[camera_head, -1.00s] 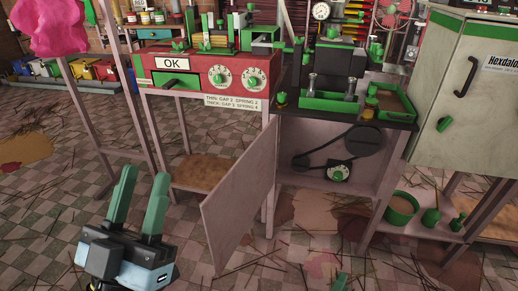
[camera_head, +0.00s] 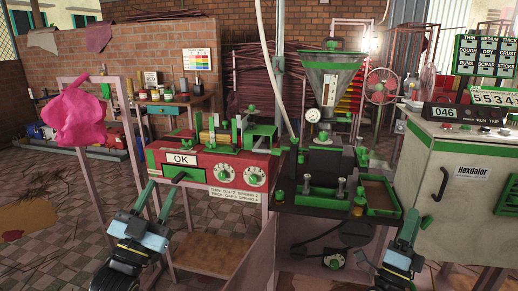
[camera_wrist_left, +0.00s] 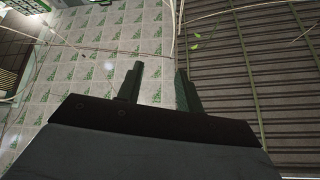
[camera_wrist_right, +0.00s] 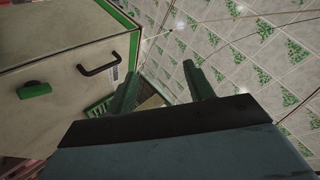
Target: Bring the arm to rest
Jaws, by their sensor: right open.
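My left gripper (camera_head: 157,198) is raised at the lower left of the head view, in front of the red machine with the OK sign (camera_head: 205,165). Its two green fingers stand apart with nothing between them in the left wrist view (camera_wrist_left: 160,72). My right gripper (camera_head: 409,228) is raised at the lower right, in front of the pale cabinet (camera_head: 455,185). Its fingers are apart and empty in the right wrist view (camera_wrist_right: 161,66). Neither gripper visibly holds anything.
A dark bench with green trays (camera_head: 308,200) and a hopper (camera_head: 331,72) stands between the grippers. A pink lump (camera_head: 75,115) sits on a frame at the left.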

